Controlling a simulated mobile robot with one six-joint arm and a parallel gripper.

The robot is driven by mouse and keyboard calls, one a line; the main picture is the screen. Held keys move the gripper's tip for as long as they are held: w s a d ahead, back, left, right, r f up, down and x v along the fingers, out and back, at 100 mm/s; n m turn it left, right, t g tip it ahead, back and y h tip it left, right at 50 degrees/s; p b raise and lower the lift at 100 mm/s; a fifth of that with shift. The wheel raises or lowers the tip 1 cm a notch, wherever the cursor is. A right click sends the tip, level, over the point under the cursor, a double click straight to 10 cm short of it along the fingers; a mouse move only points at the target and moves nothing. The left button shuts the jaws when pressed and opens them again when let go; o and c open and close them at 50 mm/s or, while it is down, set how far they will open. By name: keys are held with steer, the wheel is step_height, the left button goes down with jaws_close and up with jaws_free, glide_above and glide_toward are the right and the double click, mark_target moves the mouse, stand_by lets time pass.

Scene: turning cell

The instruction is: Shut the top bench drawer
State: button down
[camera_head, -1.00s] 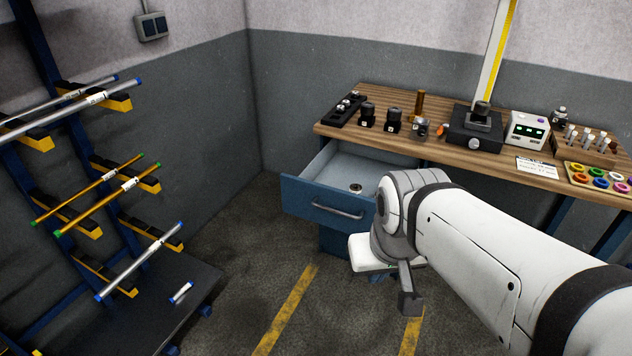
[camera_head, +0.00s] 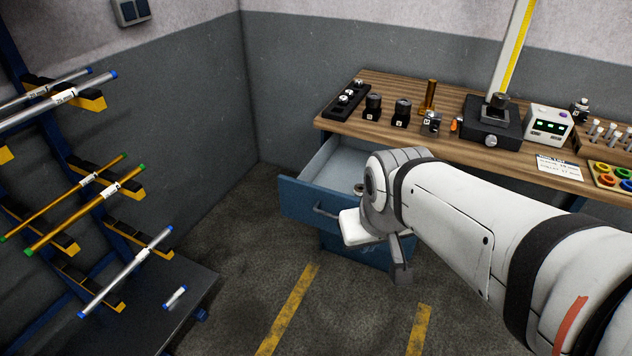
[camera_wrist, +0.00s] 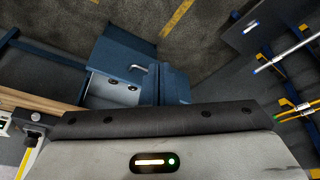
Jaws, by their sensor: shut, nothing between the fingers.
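The top bench drawer (camera_head: 300,203) is blue and stands pulled open under the left part of the wooden bench. Its bar handle (camera_head: 324,211) shows partly; my wrist hides the right part of the front. A small round part (camera_head: 359,189) lies inside. In the wrist view the drawer front (camera_wrist: 174,86) and hooked handle (camera_wrist: 147,71) show just beyond my gripper's body. My gripper (camera_head: 357,229) is shut and empty, in front of the drawer front, near the handle's right side.
The bench top (camera_head: 465,143) carries black holders, a brass cylinder (camera_head: 428,96), a gauge stand (camera_head: 492,122) and a display box (camera_head: 548,124). A bar rack (camera_head: 70,180) stands at left. The floor (camera_head: 245,255) between rack and drawer is clear.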

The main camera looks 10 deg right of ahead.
steer(key=w+d+f+n+t+b, duration=0.3)
steer(key=w+f+n+t+b, duration=0.4)
steer(key=w+f+b, duration=0.95)
steer(key=n+t+y+b, duration=0.4)
steer(key=n+t+b, duration=0.3)
steer(key=n+b, duration=0.6)
glide_toward(329, 223)
steer(key=w+a+r, duration=0.2)
steer(key=a+r, duration=0.2)
steer(key=a, duration=0.1)
steer(key=shift+m, duration=0.3)
steer(key=shift+w+d+b, duration=0.15)
steer(key=shift+w+d, duration=0.25)
steer(key=shift+w, duration=0.35)
steer(key=shift+w+d+b, duration=0.15)
steer(key=shift+w+d, duration=0.2)
steer(key=shift+w, duration=0.35)
steer(key=shift+w+d+b, duration=0.15)
steer(key=shift+w+d, duration=0.25)
steer(key=shift+w, duration=0.35)
